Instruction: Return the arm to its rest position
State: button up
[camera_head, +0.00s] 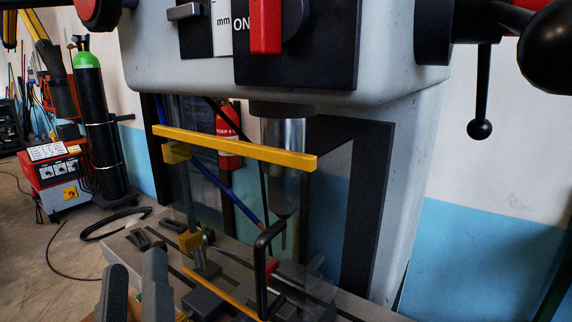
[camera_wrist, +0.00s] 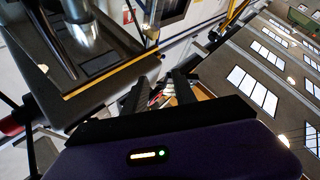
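My gripper (camera_head: 135,293) shows at the bottom left of the head view as two grey fingers standing apart. In the wrist view its dark fingers (camera_wrist: 160,96) also stand apart, with only background showing between them. Nothing is visibly held. The gripper is in front of the table of a grey drill press (camera_head: 402,150), apart from the chuck (camera_head: 284,150). Most of my arm is hidden.
A clear guard with a yellow bar (camera_head: 235,147) stands before the chuck. Levers with black knobs (camera_head: 480,129) stick out at right. A welder (camera_head: 58,172) and a gas cylinder (camera_head: 100,130) stand at left on open floor.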

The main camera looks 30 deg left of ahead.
jog(key=w+d+f+m+t+h, duration=0.1)
jog(key=d+f+m+h, duration=0.3)
jog(key=d+f, duration=0.75)
jog(key=w+d+f+m+t+h, duration=0.1)
jog(key=d+f+m+h, duration=0.2)
jog(key=d+f, duration=0.85)
jog(key=s+d+f+m+g+h, duration=0.1)
jog(key=s+d+f+m+h, duration=0.1)
jog(key=d, duration=0.5)
jog(key=s+d+f+m+g+h, duration=0.1)
jog(key=s+d+f+m+h, duration=0.2)
jog(key=s+d, duration=0.4)
jog(key=s+d+f+m+h, duration=0.3)
jog(key=s+d+h, duration=0.2)
jog(key=d, duration=0.3)
jog(key=shift+s+d+f+g+h, duration=0.15)
jog(key=shift+d+f+g+h, duration=0.1)
jog(key=shift+f+g+h, duration=0.2)
